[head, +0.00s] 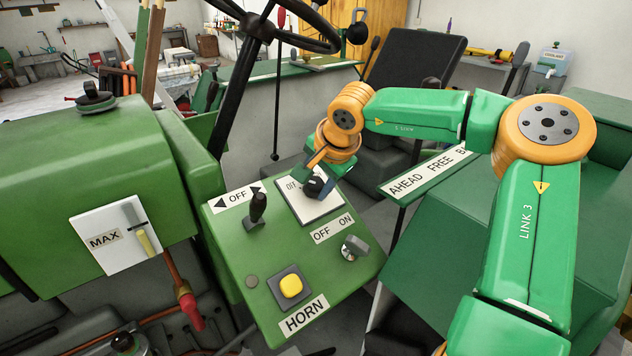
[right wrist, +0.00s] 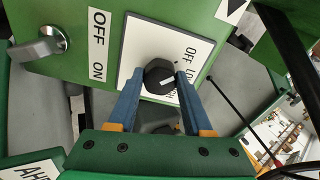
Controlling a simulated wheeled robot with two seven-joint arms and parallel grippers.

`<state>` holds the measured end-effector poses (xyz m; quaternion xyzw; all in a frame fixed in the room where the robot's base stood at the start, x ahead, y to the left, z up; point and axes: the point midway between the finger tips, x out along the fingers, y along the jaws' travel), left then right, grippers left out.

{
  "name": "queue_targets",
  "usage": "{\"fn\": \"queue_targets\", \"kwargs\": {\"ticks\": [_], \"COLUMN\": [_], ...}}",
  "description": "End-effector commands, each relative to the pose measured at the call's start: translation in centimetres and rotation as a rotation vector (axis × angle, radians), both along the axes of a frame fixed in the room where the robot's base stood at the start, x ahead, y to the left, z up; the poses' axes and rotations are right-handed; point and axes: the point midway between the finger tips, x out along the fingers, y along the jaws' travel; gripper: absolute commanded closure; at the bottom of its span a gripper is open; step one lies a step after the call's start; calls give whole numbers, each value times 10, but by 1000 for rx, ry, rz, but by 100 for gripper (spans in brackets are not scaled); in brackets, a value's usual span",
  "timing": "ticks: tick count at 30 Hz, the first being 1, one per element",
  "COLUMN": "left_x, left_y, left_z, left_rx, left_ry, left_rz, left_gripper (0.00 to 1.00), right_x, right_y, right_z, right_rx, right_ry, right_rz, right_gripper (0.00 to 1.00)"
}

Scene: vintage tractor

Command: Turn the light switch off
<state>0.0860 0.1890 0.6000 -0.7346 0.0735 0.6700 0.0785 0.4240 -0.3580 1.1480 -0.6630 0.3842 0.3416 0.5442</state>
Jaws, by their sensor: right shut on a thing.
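The light switch appears to be a black rotary knob (head: 318,186) on a white plate (head: 297,207) on the green control panel. In the right wrist view the knob (right wrist: 158,75) has a white mark on the side toward the printed OFF and LO labels; I cannot tell exactly which it points at. My right gripper (head: 314,177) is at the knob. In the right wrist view its two blue fingers (right wrist: 158,90) stand on either side of the knob, shut on it. The fingers hide part of the lettering. My left gripper is not in view.
The green panel (head: 240,270) also carries a black lever (head: 258,208), a metal OFF/ON key switch (head: 354,247) and a yellow horn button (head: 291,286). The steering wheel (head: 300,30) is above and behind. A black seat (head: 413,65) stands behind my right arm.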

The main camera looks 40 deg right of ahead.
Motion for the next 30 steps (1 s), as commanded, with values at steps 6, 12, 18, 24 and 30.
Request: {"fn": "queue_targets", "kwargs": {"ticks": [6,12,18,24,30], "left_x": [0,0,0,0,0], "left_y": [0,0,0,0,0], "left_z": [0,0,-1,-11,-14], "left_rx": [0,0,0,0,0], "left_ry": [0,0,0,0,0], "left_rz": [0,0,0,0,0], "left_gripper": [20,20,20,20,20], "right_x": [1,0,0,-16,-31], "right_y": [0,0,0,5,9], "right_z": [1,1,1,31,59], "right_rx": [-3,-1,-1,-2,-2], "right_ry": [-3,-2,-1,-8,-4], "right_rz": [1,1,0,0,1], "right_gripper": [100,20,20,20,20]}}
